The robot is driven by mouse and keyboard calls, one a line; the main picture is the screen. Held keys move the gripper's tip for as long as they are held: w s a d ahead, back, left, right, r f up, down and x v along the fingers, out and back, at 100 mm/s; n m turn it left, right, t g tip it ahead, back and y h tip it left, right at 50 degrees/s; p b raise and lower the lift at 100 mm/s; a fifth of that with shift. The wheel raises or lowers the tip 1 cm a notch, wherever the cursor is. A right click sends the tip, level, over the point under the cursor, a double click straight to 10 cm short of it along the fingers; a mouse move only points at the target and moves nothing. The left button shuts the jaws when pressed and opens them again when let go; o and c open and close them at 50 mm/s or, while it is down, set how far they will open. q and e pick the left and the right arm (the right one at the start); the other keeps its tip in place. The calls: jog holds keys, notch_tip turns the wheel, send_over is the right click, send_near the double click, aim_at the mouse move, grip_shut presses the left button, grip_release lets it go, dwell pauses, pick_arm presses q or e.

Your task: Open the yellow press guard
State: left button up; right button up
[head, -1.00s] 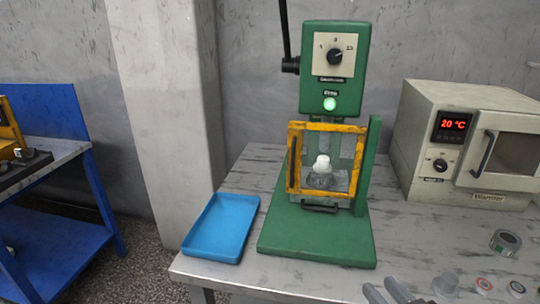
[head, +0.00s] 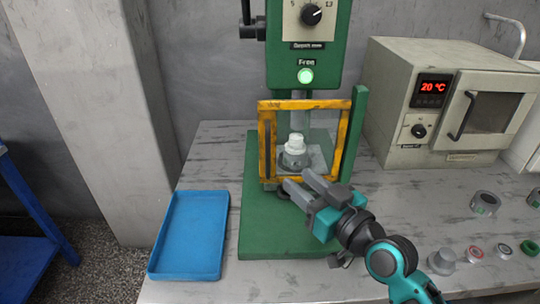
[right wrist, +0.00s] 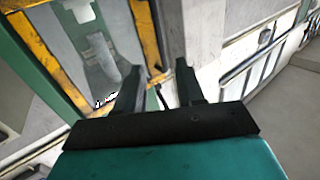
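The yellow press guard (head: 303,104) is a yellow frame with a clear pane, standing closed across the front of the green press (head: 249,215). A small dark handle (head: 284,195) at its lower edge is mostly hidden behind my right gripper. My right gripper (head: 295,180) is open in front of the guard's lower part, its fingers pointing left in the head view. In the right wrist view both black fingers (right wrist: 157,78) are apart, with the guard's yellow frame (right wrist: 147,35) just beyond. I cannot tell whether they touch it. My left gripper is not in view.
A white part (head: 296,143) stands inside the press behind the pane. A blue tray (head: 190,235) lies left of the press. A beige warmer (head: 397,100) stands at the right, with a tape roll (head: 485,203) and several small parts in front of it.

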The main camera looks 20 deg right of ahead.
jog(key=x, duration=1)
jog(key=shift+p, duration=0.3)
jog(key=shift+f, duration=0.1)
jog(key=shift+c, duration=0.4)
grip_shut()
